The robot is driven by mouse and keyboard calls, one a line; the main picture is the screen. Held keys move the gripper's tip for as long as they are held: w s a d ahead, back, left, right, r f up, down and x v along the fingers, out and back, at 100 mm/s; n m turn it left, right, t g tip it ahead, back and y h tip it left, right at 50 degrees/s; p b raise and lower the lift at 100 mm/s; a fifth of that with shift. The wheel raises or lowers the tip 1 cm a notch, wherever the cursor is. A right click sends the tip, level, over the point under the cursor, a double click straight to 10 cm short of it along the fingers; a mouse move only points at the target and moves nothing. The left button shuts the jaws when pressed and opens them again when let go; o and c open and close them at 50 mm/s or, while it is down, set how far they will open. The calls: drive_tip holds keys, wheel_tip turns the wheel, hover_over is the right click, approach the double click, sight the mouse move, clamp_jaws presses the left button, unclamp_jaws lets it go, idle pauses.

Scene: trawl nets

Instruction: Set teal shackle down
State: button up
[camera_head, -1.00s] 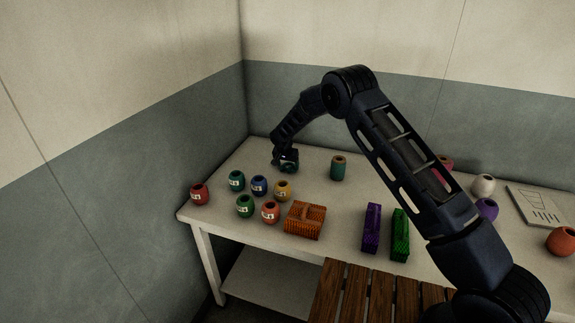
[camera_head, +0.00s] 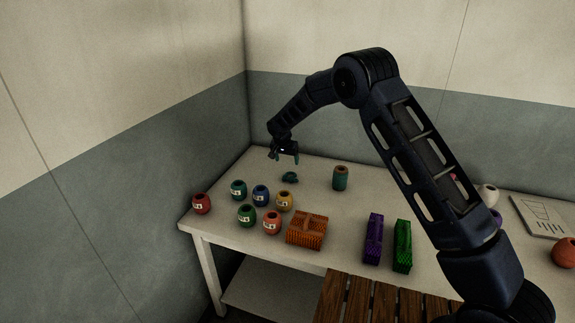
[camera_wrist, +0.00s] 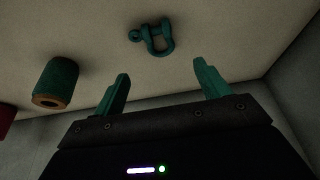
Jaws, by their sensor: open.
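The teal shackle (camera_head: 289,178) lies on the table top near its back left part, behind the small labelled pots. It also shows in the wrist view (camera_wrist: 152,38), apart from my fingers and resting on the pale surface. My gripper (camera_head: 285,155) hangs above the shackle in the head view. Its two teal fingers are spread apart with nothing between them in the wrist view (camera_wrist: 160,88).
Several labelled pots (camera_head: 261,195) stand in front of the shackle. A teal cylinder (camera_head: 340,178) stands to its right, near an orange basket-like block (camera_head: 306,231). Purple (camera_head: 373,239) and green (camera_head: 402,246) blocks lie further right. Walls rise behind the table.

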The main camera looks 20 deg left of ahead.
drive_tip(key=shift+s+r, duration=0.1)
drive_tip(key=shift+r, duration=0.2)
drive_tip(key=w+d+r, duration=0.3)
drive_tip(key=d+r, duration=1.5)
drive_tip(key=d, duration=0.4)
drive_tip(key=s+d+r, duration=0.4)
drive_tip(key=d+r, duration=0.1)
drive_tip(key=d, duration=0.5)
drive_tip(key=s+d+r, duration=0.3)
drive_tip(key=d+r, duration=0.3)
drive_tip(key=d, duration=0.3)
drive_tip(key=s+d+r, duration=0.2)
drive_tip(key=s+d, duration=0.8)
drive_tip(key=s, duration=0.2)
drive_tip(key=s+d+r, duration=0.2)
drive_tip(key=s+d, duration=0.9)
drive_tip(key=s+d+f, duration=0.3)
drive_tip(key=s, duration=0.6)
drive_tip(key=shift+s+f, duration=0.15)
drive_tip(key=shift+f, duration=0.1)
drive_tip(key=shift+a, duration=0.1)
